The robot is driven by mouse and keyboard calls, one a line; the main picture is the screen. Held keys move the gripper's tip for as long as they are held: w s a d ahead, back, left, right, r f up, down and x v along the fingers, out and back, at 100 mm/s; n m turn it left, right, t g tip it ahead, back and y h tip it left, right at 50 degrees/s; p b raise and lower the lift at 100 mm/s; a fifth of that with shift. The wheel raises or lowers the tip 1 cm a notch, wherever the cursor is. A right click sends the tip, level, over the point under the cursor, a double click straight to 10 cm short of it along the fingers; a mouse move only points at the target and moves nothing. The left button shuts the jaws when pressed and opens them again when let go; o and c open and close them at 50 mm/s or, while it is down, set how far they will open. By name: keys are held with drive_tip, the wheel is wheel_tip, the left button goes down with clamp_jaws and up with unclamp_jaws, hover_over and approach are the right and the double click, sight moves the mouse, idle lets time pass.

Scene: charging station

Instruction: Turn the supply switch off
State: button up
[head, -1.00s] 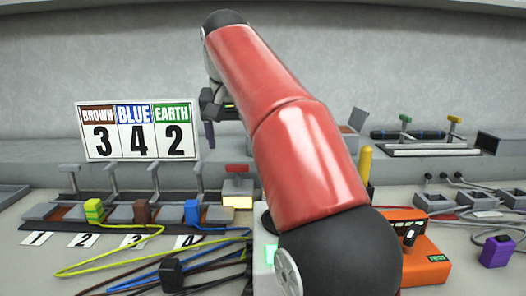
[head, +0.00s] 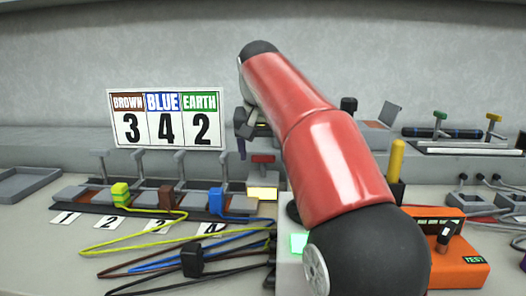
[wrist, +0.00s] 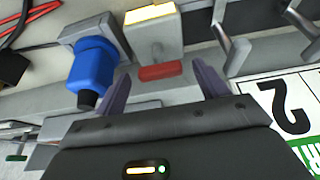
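The supply switch has a red handle (head: 262,158) on a grey box, with a lit yellow-white panel (head: 262,193) at its front. It stands right of the row of terminals. In the wrist view the red handle (wrist: 160,72) lies between and just beyond my two purple fingertips, and the lit panel (wrist: 150,14) is at the top. My gripper (wrist: 161,84) is open with nothing between its fingers. In the head view my gripper (head: 243,140) hangs just above and left of the red handle. I cannot tell whether it touches the handle.
A sign (head: 167,119) reads brown 3, blue 4, earth 2. Grey levers (head: 141,163) stand behind the terminals, near the switch. A blue connector (wrist: 92,65) is beside the switch in the wrist view. Cables (head: 150,262) lie in front. An orange tester (head: 455,262) is at right.

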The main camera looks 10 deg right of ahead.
drive_tip(key=c, duration=0.9)
drive_tip(key=shift+c, duration=0.2)
drive_tip(key=shift+n, duration=0.3)
drive_tip(key=n+p, duration=0.1)
drive_tip(key=n+y+p, duration=0.1)
drive_tip(key=shift+d+r+n, duration=0.15)
drive_tip(key=shift+d+n, duration=0.05)
drive_tip(key=shift+n, duration=0.1)
drive_tip(key=n+y+p, duration=0.1)
drive_tip(key=n+y, duration=0.1)
drive_tip(key=n, duration=0.2)
drive_tip(key=shift+d, duration=0.2)
drive_tip(key=n+y, duration=0.1)
drive_tip(key=n, duration=0.3)
drive_tip(key=shift+w+d+g, duration=0.15)
drive_tip(key=shift+g, duration=0.25)
drive_tip(key=n, duration=0.2)
drive_tip(key=n+g+y, duration=0.1)
drive_tip(key=n, duration=0.2)
drive_tip(key=shift+w+g, duration=0.1)
drive_tip(key=shift+g, duration=0.2)
drive_tip(key=shift+y, duration=0.3)
